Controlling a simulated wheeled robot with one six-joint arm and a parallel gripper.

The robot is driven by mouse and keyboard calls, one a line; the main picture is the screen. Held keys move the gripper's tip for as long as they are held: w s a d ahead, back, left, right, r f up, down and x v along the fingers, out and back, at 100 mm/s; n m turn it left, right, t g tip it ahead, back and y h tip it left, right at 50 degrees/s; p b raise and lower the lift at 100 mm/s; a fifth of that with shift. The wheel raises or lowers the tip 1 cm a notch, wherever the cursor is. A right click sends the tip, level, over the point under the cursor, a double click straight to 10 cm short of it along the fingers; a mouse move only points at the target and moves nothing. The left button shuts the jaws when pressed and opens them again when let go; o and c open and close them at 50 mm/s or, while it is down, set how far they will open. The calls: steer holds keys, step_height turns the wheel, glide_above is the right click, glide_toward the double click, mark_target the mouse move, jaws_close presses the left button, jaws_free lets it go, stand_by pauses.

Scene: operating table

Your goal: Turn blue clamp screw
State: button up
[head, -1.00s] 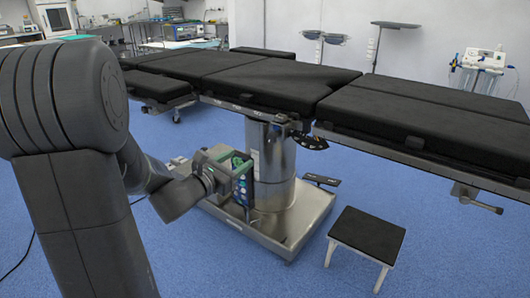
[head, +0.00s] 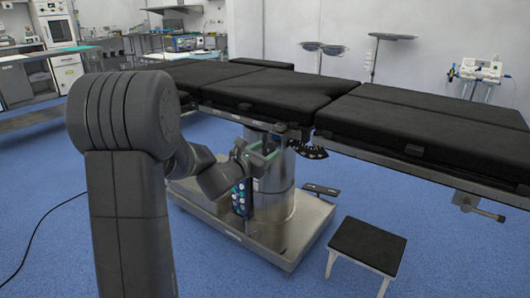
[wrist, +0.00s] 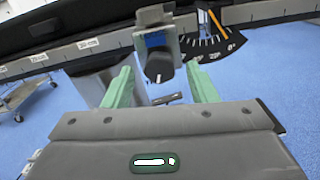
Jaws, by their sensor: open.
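The clamp (wrist: 153,22) sits on the table's side rail in the wrist view. It has a blue part (wrist: 155,40), and a black knob (wrist: 159,67) with a pale pointer line hangs below it. My gripper (wrist: 160,84) is open, with one green finger left of the knob and one right of it. The knob appears between the fingers, beyond the tips, with gaps on both sides. In the head view my gripper (head: 264,160) is under the table edge, in front of the column; the knob is not clear there.
A black angle scale (wrist: 214,45) with an orange pointer is close right of the clamp. The padded operating table (head: 240,88) overhangs the gripper. The metal column (head: 275,187) stands behind it on a wide base (head: 290,235). A black step stool (head: 367,245) stands front right.

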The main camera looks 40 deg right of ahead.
steer(key=c, duration=1)
steer(key=shift+o, duration=0.2)
